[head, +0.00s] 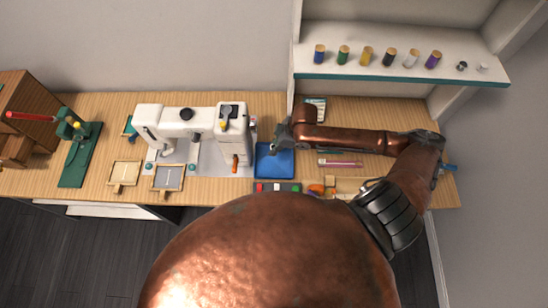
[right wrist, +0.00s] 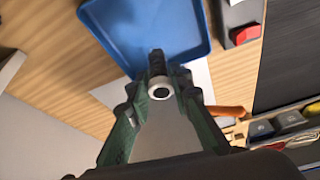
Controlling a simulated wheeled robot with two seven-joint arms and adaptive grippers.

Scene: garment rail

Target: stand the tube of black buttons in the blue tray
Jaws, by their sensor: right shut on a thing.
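The blue tray (head: 275,165) lies on the wooden table just right of the sewing machine. It also shows at the top of the right wrist view (right wrist: 120,25). My right gripper (head: 281,147) is over the back edge of the tray. In the right wrist view its fingers (right wrist: 161,86) are shut on a small round thing with a white rim and dark centre, which looks like the end of the tube of black buttons (right wrist: 160,93). The rest of the tube is hidden, and I cannot tell whether it touches the tray. My left gripper is not in view.
A white sewing machine (head: 190,122) stands close left of the tray. A dark case with coloured pieces (head: 277,187) lies in front of it. Small framed pieces (head: 168,178) lie further left. A shelf (head: 400,73) with several spools is above, at right.

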